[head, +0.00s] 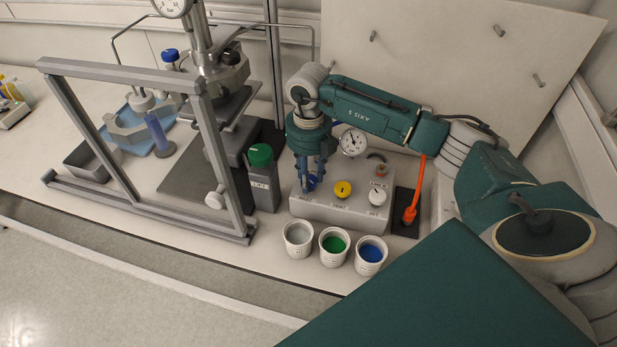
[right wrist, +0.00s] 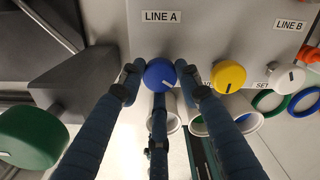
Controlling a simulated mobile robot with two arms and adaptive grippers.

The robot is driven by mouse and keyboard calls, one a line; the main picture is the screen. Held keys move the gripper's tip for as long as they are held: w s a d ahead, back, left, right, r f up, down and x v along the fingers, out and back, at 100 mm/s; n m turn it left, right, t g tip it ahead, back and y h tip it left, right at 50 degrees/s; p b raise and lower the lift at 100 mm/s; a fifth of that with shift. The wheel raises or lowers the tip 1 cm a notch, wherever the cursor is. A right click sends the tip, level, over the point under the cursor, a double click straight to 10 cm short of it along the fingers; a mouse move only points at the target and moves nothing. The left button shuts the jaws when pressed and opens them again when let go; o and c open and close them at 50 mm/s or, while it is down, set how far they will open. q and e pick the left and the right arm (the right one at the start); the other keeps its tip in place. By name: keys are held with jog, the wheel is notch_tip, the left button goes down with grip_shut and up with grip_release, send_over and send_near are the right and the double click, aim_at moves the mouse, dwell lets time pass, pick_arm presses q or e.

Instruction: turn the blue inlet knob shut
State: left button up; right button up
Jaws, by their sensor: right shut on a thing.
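The blue inlet knob (right wrist: 159,74) sits on the front of a grey control box (head: 335,208), under the LINE A label (right wrist: 161,16). In the head view the knob (head: 310,183) is partly covered by my right gripper (head: 312,178), which reaches down from above. In the right wrist view my right gripper (right wrist: 158,80) has its fingers on both sides of the knob and is shut on it. My left gripper is in neither view.
A yellow knob (head: 343,189) and a white knob (head: 377,196) are to the right. A green-capped bottle (head: 262,180) stands close on the left, beside a grey frame (head: 215,165). Three cups, including a green-filled one (head: 334,246), stand in front of the box.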

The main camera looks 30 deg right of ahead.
jog(key=m+b, duration=0.1)
jog(key=m, duration=0.4)
jog(key=shift+s+m, duration=0.1)
jog(key=shift+m, duration=0.2)
jog(key=m, duration=0.5)
jog(key=shift+a+m, duration=0.1)
jog(key=shift+m, duration=0.2)
jog(key=o, duration=1.2)
jog(key=shift+r, duration=0.1)
notch_tip(320, 180, up, 12)
jog(key=shift+f, duration=0.1)
